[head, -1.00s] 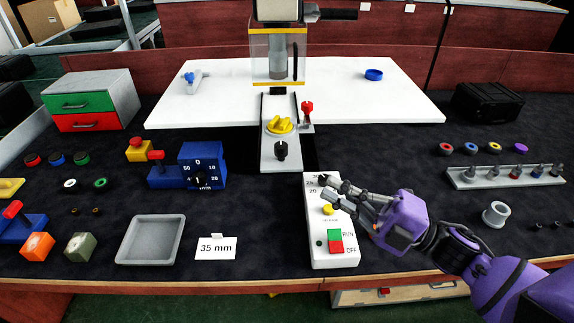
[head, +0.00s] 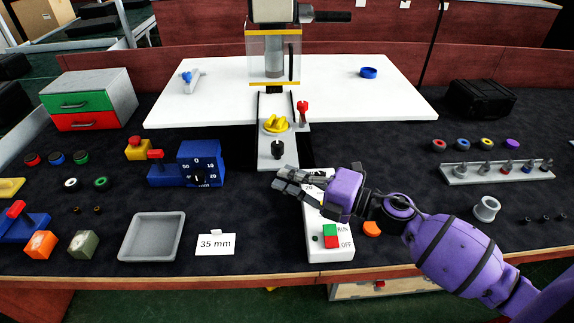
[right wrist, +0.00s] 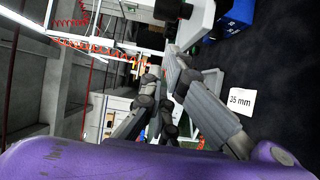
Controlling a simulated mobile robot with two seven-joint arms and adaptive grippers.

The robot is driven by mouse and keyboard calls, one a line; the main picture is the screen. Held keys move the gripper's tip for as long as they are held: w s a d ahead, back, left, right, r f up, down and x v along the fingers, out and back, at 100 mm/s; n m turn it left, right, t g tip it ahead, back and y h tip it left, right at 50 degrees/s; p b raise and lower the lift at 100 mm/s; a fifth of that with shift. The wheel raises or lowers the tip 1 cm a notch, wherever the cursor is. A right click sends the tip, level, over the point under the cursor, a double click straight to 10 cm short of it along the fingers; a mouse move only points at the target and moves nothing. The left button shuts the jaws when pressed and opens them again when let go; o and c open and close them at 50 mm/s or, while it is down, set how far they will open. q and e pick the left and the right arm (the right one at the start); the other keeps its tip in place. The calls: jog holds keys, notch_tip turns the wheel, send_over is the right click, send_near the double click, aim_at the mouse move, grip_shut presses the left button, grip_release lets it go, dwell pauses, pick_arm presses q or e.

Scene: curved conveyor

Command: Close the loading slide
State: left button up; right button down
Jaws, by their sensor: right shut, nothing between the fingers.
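The loading slide (head: 266,152) is a grey plate on a track that sticks out toward me from under the press (head: 274,58). It carries a yellow fixture (head: 276,124) and a black knob (head: 278,149) near its front end. A red-topped lever (head: 303,112) stands at its right side. My right gripper (head: 277,178) is shut and empty, just in front of the slide's front end and apart from it, over the white control box. In the right wrist view the fingers (right wrist: 165,105) show close together, with the black knob (right wrist: 172,9) at the top. My left gripper is not in view.
The white control box (head: 331,253) with RUN and OFF buttons stands below my right arm. A blue dial unit (head: 202,160) is left of the slide. A grey tray (head: 152,237) and a 35 mm card (head: 215,244) lie in front. Dark mat between them is clear.

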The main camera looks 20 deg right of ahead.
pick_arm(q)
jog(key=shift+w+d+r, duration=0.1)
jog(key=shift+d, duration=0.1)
pick_arm(e)
jog(key=shift+w+d+f, duration=0.1)
jog(key=shift+w+d, duration=0.1)
jog(key=shift+w, duration=1.45)
jog(key=shift+w, duration=0.1)
